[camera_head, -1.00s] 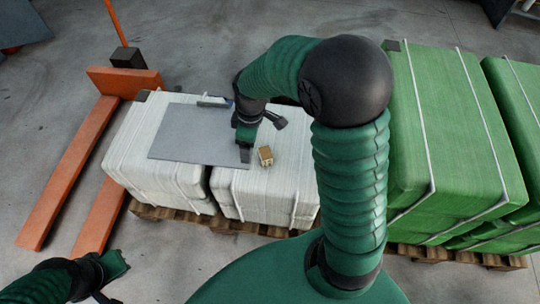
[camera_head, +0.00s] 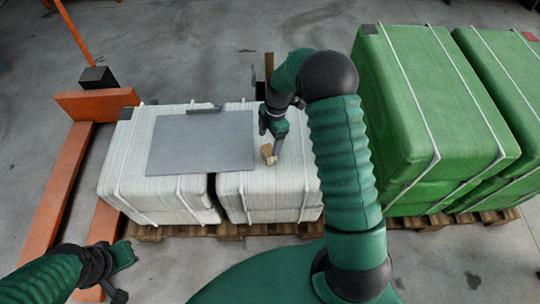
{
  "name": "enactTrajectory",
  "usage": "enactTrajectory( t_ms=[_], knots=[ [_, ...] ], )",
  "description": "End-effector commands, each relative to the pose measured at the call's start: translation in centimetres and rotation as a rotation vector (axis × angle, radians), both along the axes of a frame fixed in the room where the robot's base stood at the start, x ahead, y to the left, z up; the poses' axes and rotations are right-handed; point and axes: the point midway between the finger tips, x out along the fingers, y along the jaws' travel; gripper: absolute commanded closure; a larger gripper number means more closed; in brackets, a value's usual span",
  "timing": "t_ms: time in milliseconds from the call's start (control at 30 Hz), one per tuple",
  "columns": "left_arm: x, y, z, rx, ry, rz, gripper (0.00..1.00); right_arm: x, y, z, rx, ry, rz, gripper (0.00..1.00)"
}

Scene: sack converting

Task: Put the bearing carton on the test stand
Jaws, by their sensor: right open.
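The bearing carton, a small tan box (camera_head: 267,151), sits on the right white sack bale, near the right edge of the grey sheet.
White bales (camera_head: 270,195) stand on a wooden pallet (camera_head: 235,231). Strapped green bales (camera_head: 420,110) stand close on the right. An orange pallet truck (camera_head: 52,200) is on the left. Open concrete floor lies behind.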

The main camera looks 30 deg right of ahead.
Motion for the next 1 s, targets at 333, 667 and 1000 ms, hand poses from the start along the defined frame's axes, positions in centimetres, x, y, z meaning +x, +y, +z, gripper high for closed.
enactTrajectory(
  t_ms=[333, 667, 1000],
  knots=[
    [0.0, 0.0, -1.8, 0.000, 0.000, 0.001, 1.00, -0.7, -0.1, -5.3, 0.010, 0.003, -0.003, 0.24],
    [0.0, 0.0, -1.7, 0.000, 0.000, 0.000, 1.00, -0.6, 0.5, -5.7, 0.003, -0.001, -0.001, 0.31],
    [0.0, 0.0, -1.7, 0.000, 0.000, 0.001, 1.00, -0.6, 0.2, -5.9, 0.007, 0.000, -0.002, 0.76]
  ],
)
